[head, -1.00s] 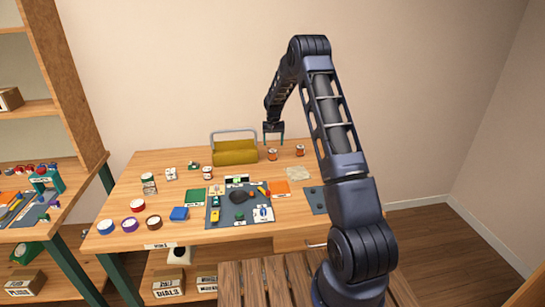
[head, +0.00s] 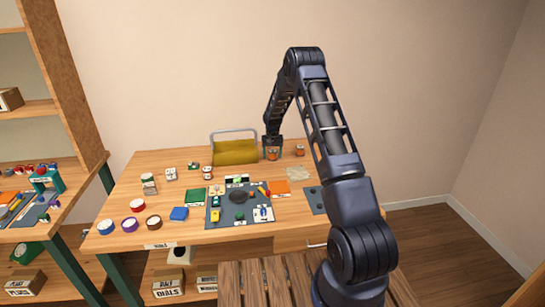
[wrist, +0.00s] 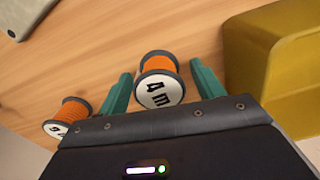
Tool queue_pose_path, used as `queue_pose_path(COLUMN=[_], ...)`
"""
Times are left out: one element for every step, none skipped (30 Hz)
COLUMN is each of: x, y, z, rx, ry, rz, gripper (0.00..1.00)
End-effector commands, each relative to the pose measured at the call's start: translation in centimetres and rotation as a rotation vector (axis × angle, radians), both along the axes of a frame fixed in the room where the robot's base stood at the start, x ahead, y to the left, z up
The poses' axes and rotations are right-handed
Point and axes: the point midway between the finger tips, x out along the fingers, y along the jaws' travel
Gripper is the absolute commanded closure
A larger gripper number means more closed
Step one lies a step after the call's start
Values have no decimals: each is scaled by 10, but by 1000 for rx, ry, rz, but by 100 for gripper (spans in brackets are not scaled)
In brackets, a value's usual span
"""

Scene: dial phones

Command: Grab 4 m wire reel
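The 4 m wire reel (wrist: 158,68) is wound with orange wire and has grey flanges and a white label reading "4 m". In the wrist view it sits between the two green fingers of my gripper (wrist: 163,88), with a narrow gap showing on each side. My gripper is open around it. In the head view my gripper (head: 272,156) is down at the back of the table, and the reel (head: 272,155) shows between its fingers. A second orange reel (wrist: 73,112) lies left of the left finger in the wrist view; its label is partly hidden. It also shows in the head view (head: 300,151).
A yellow toolbox (head: 236,152) with a grey handle stands close to my gripper; it also shows in the wrist view (wrist: 270,65). A beige pad (head: 298,173) lies in front of the reels. A dark mat (head: 228,216) with small parts is nearer the front.

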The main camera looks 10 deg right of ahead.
Motion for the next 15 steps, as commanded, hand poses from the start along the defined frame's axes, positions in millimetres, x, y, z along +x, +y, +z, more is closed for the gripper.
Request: queue_pose_path(x=[0, 0, 0, 0, 0, 0, 0, 0, 0, 0, 0, 0, 0, 0, 0], y=[0, 0, 0, 0, 0, 0, 0, 0, 0, 0, 0, 0, 0, 0, 0], z=[0, 0, 0, 0, 0, 0, 0, 0, 0, 0, 0, 1, 1, 1, 2], rx=[0, 0, 0, 0, 0, 0, 0, 0, 0, 0, 0, 0, 0, 0, 0], ry=[0, 0, 0, 0, 0, 0, 0, 0, 0, 0, 0, 0, 0, 0, -1], rz=[0, 0, 0, 0, 0, 0, 0, 0, 0, 0, 0, 0, 0, 0, 0], gripper=[44, 50, 58, 64, 69, 77, 79, 79, 79, 79, 79, 79, 79, 79, 79])
